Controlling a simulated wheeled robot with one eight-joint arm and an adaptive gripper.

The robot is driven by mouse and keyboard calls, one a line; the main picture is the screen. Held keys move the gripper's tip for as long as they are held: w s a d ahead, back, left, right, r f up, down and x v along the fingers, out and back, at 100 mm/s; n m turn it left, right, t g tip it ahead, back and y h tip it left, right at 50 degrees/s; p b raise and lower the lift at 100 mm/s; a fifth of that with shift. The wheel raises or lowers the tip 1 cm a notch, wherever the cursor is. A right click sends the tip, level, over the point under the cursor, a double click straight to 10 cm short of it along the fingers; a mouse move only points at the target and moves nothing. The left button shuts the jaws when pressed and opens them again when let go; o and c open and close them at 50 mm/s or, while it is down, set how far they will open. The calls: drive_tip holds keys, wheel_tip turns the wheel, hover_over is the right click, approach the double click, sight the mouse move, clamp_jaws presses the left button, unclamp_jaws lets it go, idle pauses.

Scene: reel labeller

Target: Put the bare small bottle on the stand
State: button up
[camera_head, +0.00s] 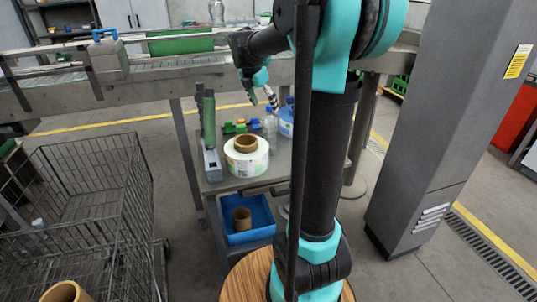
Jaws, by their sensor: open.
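A small clear bottle (270,122) without a visible label stands on the grey cart top (213,182), towards its back right. A bluish bottle with a blue cap (287,122) stands just right of it. My gripper (273,103) points down close above the small clear bottle; its fingers are small in view, apart and holding nothing that I can see. I cannot tell whether they touch the bottle. Another clear bottle (217,12) stands beyond the conveyor. I cannot make out for certain which thing is the stand.
A label reel (246,165) and a grey device with a green upright part (209,130) are on the cart. Coloured blocks (238,127) lie behind. A blue bin (250,237) is below. A wire trolley (85,205) is left, a grey cabinet (435,120) right, a conveyor (170,75) behind.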

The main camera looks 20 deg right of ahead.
drive_tip(key=s+a+f+m+t+y, duration=0.1)
drive_tip(key=s+a+f+m, duration=0.2)
drive_tip(key=s+f+m, duration=0.7)
drive_tip(key=s+a+f+m+y, duration=0.2)
drive_tip(key=s+f+m, duration=0.8)
drive_tip(key=s+m, duration=0.4)
drive_tip(key=s, duration=0.3)
drive_tip(key=shift+a+f+m+t+y, duration=0.3)
drive_tip(key=shift+a+f+t, duration=0.05)
drive_tip(key=shift+a+t, duration=0.05)
